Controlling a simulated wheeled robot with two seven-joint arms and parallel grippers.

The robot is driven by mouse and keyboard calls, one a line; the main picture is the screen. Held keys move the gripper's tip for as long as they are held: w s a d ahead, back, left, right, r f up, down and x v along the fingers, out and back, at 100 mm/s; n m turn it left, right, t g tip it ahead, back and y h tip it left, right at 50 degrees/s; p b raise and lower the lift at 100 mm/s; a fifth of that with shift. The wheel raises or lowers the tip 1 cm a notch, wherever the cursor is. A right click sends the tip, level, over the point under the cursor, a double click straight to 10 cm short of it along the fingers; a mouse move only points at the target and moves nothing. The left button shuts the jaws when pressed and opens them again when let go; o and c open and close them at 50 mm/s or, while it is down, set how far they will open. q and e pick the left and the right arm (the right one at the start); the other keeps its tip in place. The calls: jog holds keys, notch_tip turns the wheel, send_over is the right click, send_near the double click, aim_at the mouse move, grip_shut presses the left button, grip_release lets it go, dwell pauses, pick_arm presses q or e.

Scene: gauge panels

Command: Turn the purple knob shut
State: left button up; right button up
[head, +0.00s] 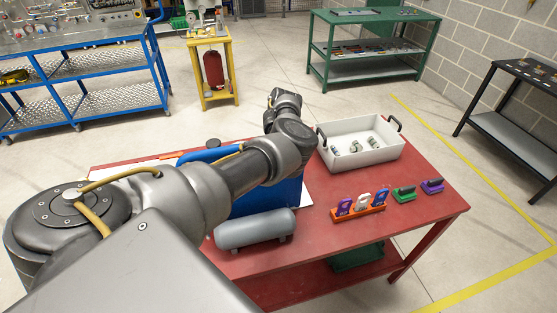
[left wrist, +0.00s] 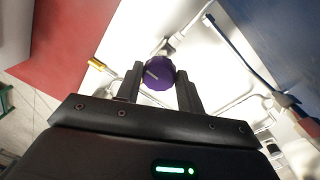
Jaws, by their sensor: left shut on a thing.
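The purple knob (left wrist: 160,76) shows in the left wrist view, a round ribbed knob with a pale line on its face. It sits in front of a white panel (left wrist: 117,38) with grey pipes. My left gripper (left wrist: 158,74) has one finger on each side of the knob and is shut on it. In the head view my left arm crosses the red table and hides the knob and the gripper. Part of a blue board (head: 268,197) shows behind my arm. My right gripper is in neither view.
On the red table (head: 330,240) are a grey cylinder (head: 255,229), a white bin (head: 372,157) with small parts, an orange rack (head: 357,213) of coloured tags, and green (head: 404,194) and purple (head: 433,186) pieces. A yellow-handled valve (left wrist: 97,65) is left of the knob.

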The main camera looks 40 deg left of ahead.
pick_arm(q)
jog(key=shift+s+d+f, duration=0.1)
jog(key=shift+f, duration=0.05)
jog(key=o, duration=1)
jog(key=shift+r, duration=0.4)
jog(key=r, duration=0.3)
jog(key=r+p, duration=0.1)
jog(key=r, duration=0.2)
jog(key=r+p, duration=0.1)
jog(key=r, duration=0.3)
jog(key=shift+s+r, duration=0.1)
jog(key=shift+s, duration=0.3)
